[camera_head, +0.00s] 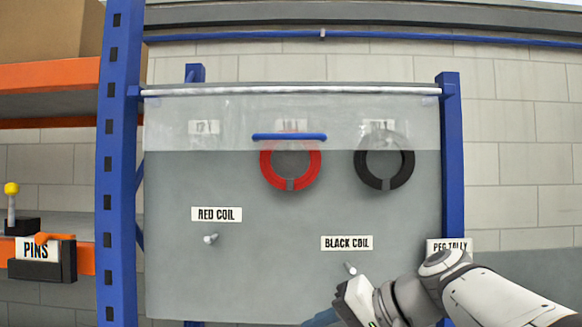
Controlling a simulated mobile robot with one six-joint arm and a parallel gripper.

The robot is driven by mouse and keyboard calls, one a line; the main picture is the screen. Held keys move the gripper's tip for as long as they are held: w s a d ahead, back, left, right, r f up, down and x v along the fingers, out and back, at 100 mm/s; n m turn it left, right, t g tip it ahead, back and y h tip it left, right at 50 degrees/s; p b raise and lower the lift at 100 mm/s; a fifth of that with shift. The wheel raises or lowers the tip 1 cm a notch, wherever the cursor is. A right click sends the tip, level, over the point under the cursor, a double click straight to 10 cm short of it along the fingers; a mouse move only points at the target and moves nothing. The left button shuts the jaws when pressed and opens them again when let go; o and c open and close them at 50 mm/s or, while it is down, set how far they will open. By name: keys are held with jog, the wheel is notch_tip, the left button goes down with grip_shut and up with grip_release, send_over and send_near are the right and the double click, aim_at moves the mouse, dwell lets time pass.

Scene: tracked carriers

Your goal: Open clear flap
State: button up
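The clear flap (235,110) hangs from a pale rod (290,91) across the top of a grey peg board (290,280). It looks lowered over the upper part of the board, with its lower edge just under a blue bar handle (289,137). A red coil (264,170) and a black coil (361,174) hang there, their upper parts seen through the clear sheet. My gripper (322,318) is at the bottom edge, well below the handle and apart from it. Its fingers are mostly cut off by the frame, so its opening is hidden.
Two bare pegs (211,239) stick out near the RED COIL label (216,214) and BLACK COIL label (346,243). Blue posts (118,180) flank the board. A PINS bin (42,262) stands at left, and a PEG TALLY label (449,246) is at right behind my arm.

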jog(key=w+r+n+t+y+p, duration=0.1)
jog(key=w+r+y, duration=0.1)
jog(key=r, duration=0.6)
jog(key=w+r+t+y+p, duration=0.1)
jog(key=r+y, duration=0.2)
jog(key=r, duration=0.5)
jog(key=n+y+p, duration=0.1)
jog(key=n+y, duration=0.3)
send_near(308, 137)
jog(key=x, duration=0.4)
jog(key=shift+w+f, duration=0.1)
jog(key=shift+f, duration=0.15)
jog(key=shift+a+r, duration=0.15)
jog(key=shift+r, duration=0.15)
jog(key=p+x, duration=0.2)
jog(key=x, duration=0.4)
jog(key=shift+p, duration=0.35)
jog(key=shift+w+a+r, duration=0.1)
jog(key=shift+w+a, duration=0.15)
jog(key=shift+a, duration=0.45)
jog(key=shift+c, duration=0.4)
grip_shut()
